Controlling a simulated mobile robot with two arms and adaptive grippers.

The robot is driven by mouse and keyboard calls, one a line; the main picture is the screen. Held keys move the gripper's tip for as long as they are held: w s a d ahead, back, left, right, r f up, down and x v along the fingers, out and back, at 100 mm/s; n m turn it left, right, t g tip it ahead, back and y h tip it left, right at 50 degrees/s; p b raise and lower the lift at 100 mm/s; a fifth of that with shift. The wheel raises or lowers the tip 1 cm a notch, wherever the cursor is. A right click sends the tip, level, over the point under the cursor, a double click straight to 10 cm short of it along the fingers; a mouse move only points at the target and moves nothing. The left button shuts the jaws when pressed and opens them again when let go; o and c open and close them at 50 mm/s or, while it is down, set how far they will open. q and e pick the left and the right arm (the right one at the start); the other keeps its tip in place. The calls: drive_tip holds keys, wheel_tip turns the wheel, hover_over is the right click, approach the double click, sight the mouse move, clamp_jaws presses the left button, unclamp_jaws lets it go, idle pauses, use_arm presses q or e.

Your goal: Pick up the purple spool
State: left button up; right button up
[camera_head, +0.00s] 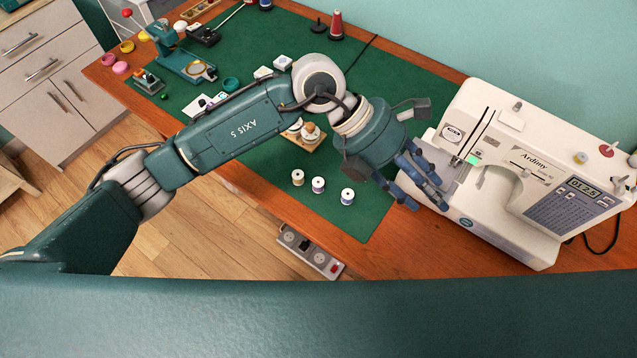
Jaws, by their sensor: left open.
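Three small white-ended spools stand upright in a row on the green mat (378,215) near the table's front edge. The middle one (318,185) looks purple, the right one (347,196) looks blue and the left one (298,177) looks tan; the thread shows only as thin bands, so the colours are hard to tell. My left gripper (424,192) is open and empty. It is to the right of the spools, apart from them, at the left end of the sewing machine. My right gripper is not in view.
A white sewing machine (545,190) stands at the right. A small wooden stand (306,141) is partly hidden behind my left arm. A power strip (312,252) is at the table's front edge. The mat around the three spools is clear.

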use_arm(q)
drive_tip(key=w+a+f+t+y, duration=0.1)
drive_tip(key=w+a+f+y, duration=0.3)
drive_tip(key=a, duration=0.2)
drive_tip(key=t+y+p, duration=0.1)
drive_tip(key=t+y, duration=0.2)
drive_tip(key=y, duration=0.2)
hover_over(318, 181)
drive_tip(key=f, duration=0.6)
drive_tip(key=shift+s+d+f, duration=0.1)
drive_tip(key=shift+s+d, duration=0.15)
drive_tip(key=shift+s, duration=0.05)
drive_tip(key=shift+f, duration=0.35)
drive_tip(key=shift+f+p, duration=0.5)
drive_tip(key=shift+f, duration=0.1)
drive_tip(key=f, duration=0.1)
drive_tip(key=f+p, duration=0.1)
drive_tip(key=f, duration=0.1)
drive_tip(key=shift+w+a+f, duration=0.1)
drive_tip(key=shift+a+f, duration=0.1)
drive_tip(key=shift+f, duration=0.45)
drive_tip(key=c, duration=0.8)
